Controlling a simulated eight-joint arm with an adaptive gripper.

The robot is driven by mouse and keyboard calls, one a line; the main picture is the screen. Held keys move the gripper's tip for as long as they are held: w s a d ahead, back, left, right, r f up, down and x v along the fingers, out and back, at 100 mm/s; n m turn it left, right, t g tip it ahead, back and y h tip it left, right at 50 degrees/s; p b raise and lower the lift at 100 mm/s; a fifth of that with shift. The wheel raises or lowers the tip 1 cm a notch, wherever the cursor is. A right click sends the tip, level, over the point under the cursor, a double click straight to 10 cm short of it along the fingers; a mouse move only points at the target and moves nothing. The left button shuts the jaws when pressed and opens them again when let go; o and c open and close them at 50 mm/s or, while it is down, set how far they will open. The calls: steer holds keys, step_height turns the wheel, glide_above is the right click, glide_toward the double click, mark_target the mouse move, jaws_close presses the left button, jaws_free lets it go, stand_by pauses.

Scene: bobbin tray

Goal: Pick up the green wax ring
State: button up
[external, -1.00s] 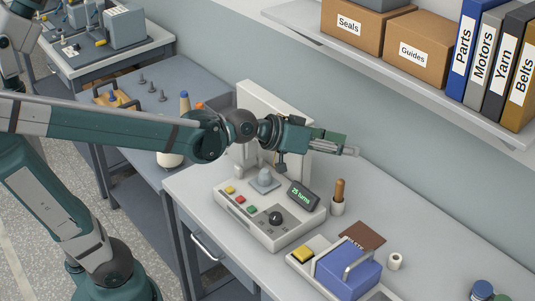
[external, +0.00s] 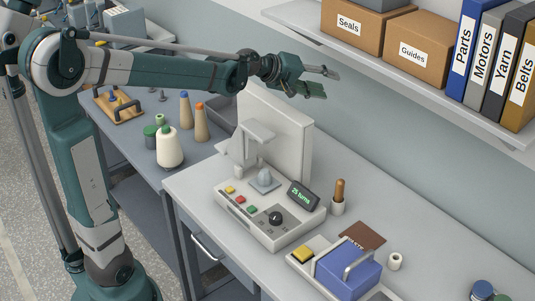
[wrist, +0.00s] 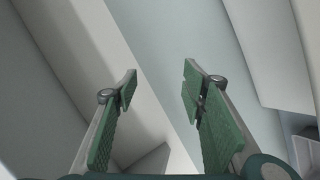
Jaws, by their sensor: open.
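A small light-green ring-like thing (external: 160,121) sits on the lower grey table at the left in the external view, behind a dark green squat piece (external: 151,136). It looks like the green wax ring, but it is too small to be sure. My gripper (external: 328,84) is open and empty, high above the back of the light table, up and to the right of the ring. In the wrist view my gripper (wrist: 160,80) has its green pads apart with nothing between them. The ring does not show there.
A cream cone (external: 169,149) and two tan cones (external: 193,118) stand near the ring. A winding machine (external: 269,212) with a tall back panel stands below my gripper. The shelf (external: 405,72) is close to the fingertips. A blue box (external: 348,268) sits front right.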

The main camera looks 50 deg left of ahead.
steer(key=w+a+f+n+t+y, duration=0.1)
steer(key=w+a+n, duration=0.25)
steer(key=a, duration=1.15)
steer(key=w+a+f+n+y, duration=0.15)
steer(key=a+n, duration=0.25)
steer(key=a, duration=1.1)
steer(key=s+a+f+n+t, duration=0.1)
steer(key=s+a+n, duration=0.2)
steer(key=a, duration=1.1)
steer(key=s+a+f+n+t, duration=0.1)
steer(key=s+a+f+n, duration=0.2)
steer(key=a, duration=1.2)
steer(key=s+a+f+n, duration=0.6)
steer(key=s+a+f, duration=0.45)
steer(key=s, duration=0.25)
steer(key=s+f+n, duration=0.2)
steer(key=s+f, duration=0.4)
steer(key=s, duration=0.1)
steer(key=s+a+f+n+g, duration=0.1)
steer(key=s+f+n, duration=0.1)
steer(key=s+f, duration=0.4)
steer(key=s+f+n+y+p, duration=0.1)
steer(key=s+f+n, duration=0.1)
steer(key=s+f, duration=0.4)
steer(key=shift+s+a+f, duration=0.1)
steer(key=shift+s+f, duration=0.05)
steer(key=shift+s, duration=0.4)
steer(key=shift+s+a+f, duration=0.1)
steer(key=shift+s+f, duration=0.05)
steer(key=shift+s, duration=0.4)
